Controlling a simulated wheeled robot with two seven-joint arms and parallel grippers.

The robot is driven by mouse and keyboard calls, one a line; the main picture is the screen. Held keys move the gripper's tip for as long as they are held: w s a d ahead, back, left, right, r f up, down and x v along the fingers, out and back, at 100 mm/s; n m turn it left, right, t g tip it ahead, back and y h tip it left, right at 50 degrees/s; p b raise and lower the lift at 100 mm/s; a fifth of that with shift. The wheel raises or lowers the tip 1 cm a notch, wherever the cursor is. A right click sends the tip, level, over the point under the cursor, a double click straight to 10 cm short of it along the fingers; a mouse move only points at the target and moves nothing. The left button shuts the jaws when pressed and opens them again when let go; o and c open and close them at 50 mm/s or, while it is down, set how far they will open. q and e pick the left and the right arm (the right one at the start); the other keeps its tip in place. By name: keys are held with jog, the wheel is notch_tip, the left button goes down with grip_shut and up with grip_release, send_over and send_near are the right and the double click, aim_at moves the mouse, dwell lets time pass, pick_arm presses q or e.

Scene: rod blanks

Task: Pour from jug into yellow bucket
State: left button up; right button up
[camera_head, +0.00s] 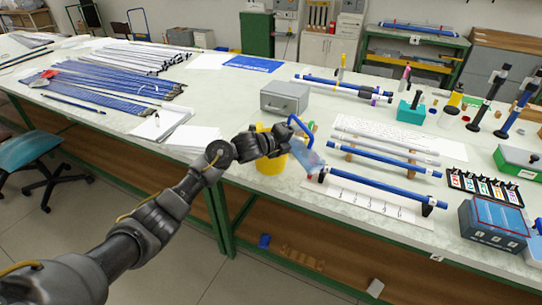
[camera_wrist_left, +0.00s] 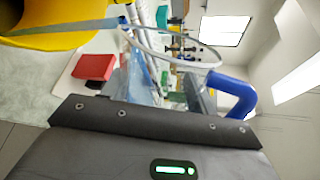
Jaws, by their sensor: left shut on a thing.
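The clear jug (camera_head: 308,158) with a blue handle (camera_head: 298,128) is held over the table's front part, just right of the yellow bucket (camera_head: 270,163). My left gripper (camera_head: 285,140) is shut on the jug and partly covers the bucket from above. The jug looks tilted. In the left wrist view, the jug's clear rim (camera_wrist_left: 172,58) and blue handle (camera_wrist_left: 238,92) show beyond the gripper, and the yellow bucket (camera_wrist_left: 65,22) is at the upper left, close to the rim. The bucket's inside is hidden. My right gripper is out of view.
A grey metal box (camera_head: 285,98) stands behind the bucket. Blue rods on supports (camera_head: 385,160) lie to the right of the jug. Papers (camera_head: 190,136) and many blue rods (camera_head: 110,85) lie to the left. A blue toolbox (camera_head: 493,222) stands at the front right.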

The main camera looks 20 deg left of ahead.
pick_arm(q)
jog(key=shift+r, duration=0.15)
dwell(0.5)
jog(key=shift+r+n+p, duration=0.1)
jog(key=shift+n+p, duration=0.2)
jog(key=shift+p, duration=0.1)
jog(key=shift+w+a+r, duration=0.1)
jog(key=shift+r, duration=0.05)
dwell(0.7)
jog(key=shift+r+n+p, duration=0.1)
jog(key=shift+n+p, duration=0.3)
jog(key=shift+p, duration=0.05)
dwell(0.6)
jog(key=shift+w+a+r+n+g+h+p, duration=0.2)
jog(key=shift+r+n+g+h+p, duration=0.15)
jog(key=shift+n+p, duration=0.25)
dwell(1.5)
jog(key=shift+f, duration=0.15)
dwell(1.5)
